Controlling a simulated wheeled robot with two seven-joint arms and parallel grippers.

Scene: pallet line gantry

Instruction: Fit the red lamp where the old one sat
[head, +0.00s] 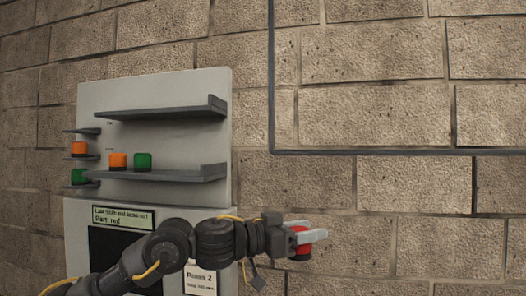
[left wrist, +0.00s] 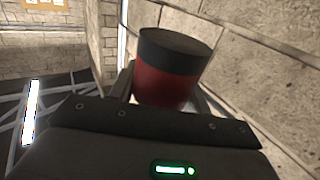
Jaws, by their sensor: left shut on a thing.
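My left gripper (head: 312,232) is shut on the red lamp (head: 301,249), out to the right of the grey cabinet and in front of the brick wall. The fingers hide part of the lamp. In the left wrist view the red lamp (left wrist: 165,88) is a red cylinder with a black end, held beyond the dark gripper body. The old lamp's place cannot be made out in these views. My right gripper is not in view.
The grey cabinet (head: 160,90) has a long upper shelf (head: 165,113) and a lower shelf. An orange lamp (head: 118,160) and a green lamp (head: 143,161) stand on the lower one. Small side shelves hold another orange lamp (head: 79,149) and green lamp (head: 79,176). A sign (head: 123,218) reads "Part: red".

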